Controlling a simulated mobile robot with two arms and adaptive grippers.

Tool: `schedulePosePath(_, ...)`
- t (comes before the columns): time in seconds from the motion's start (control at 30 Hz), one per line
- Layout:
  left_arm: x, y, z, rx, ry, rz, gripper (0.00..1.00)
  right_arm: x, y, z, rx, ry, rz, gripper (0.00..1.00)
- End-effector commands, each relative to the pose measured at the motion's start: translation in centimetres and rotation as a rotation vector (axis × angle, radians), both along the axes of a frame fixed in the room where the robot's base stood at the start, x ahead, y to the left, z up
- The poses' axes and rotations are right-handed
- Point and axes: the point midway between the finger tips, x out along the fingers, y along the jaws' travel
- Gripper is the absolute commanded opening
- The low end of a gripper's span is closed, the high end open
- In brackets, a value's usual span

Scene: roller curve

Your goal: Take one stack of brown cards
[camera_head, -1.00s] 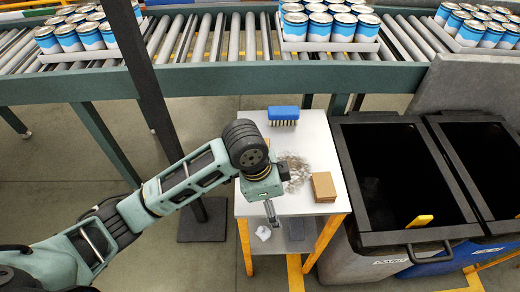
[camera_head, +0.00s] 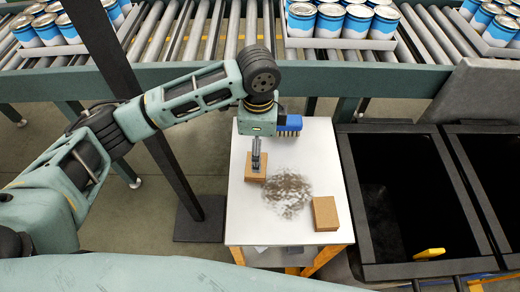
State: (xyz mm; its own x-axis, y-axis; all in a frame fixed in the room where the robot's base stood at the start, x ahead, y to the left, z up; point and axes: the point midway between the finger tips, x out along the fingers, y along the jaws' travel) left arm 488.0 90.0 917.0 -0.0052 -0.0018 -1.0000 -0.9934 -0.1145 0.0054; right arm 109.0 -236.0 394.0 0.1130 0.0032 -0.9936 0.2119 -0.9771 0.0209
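Two stacks of brown cards are on the small white table (camera_head: 240,222). The left stack (camera_head: 247,176) is at the table's left side, partly hidden by my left gripper. The right stack (camera_head: 326,213) lies uncovered near the front right corner. My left gripper (camera_head: 256,167) points down, with its fingertips at the left stack. The fingers overlap in this view, so I cannot tell whether they are open, shut or touching the cards. My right gripper is not in view.
A blue brush (camera_head: 291,124) lies at the table's back, just behind my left wrist. A grey dirt patch (camera_head: 288,192) lies between the stacks. Dark open bins (camera_head: 395,190) stand to the right. A roller conveyor (camera_head: 200,35) with trays of cans runs behind. A dark post (camera_head: 130,85) stands left.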

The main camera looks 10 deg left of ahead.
Motion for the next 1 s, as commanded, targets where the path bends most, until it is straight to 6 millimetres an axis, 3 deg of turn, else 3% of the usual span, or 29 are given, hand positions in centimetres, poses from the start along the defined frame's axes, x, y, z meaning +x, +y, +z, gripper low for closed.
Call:
schedulePosePath(0.17, 0.0, 0.1, -1.3, 0.003, 0.002, 0.001, 0.91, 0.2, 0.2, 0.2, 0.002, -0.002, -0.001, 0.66)
schedulePosePath(0.4, -0.3, 0.6, -4.0, 0.004, 0.003, 0.001, 0.91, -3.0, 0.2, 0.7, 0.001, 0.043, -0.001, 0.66)
schedulePosePath(0.53, -0.4, 0.9, -6.0, 0.004, 0.002, 0.003, 0.91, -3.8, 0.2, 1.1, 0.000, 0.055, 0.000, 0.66)
schedulePosePath(0.7, -0.4, 0.9, -7.6, 0.003, -0.002, 0.002, 0.91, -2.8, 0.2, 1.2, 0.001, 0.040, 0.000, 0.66)
schedulePosePath(0.93, -0.4, 0.8, -7.7, 0.002, -0.003, 0.001, 0.91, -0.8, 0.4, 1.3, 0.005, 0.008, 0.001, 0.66)
schedulePosePath(1.0, -0.4, 0.8, -7.7, 0.002, -0.003, 0.001, 0.84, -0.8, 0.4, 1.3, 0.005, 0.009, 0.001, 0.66)
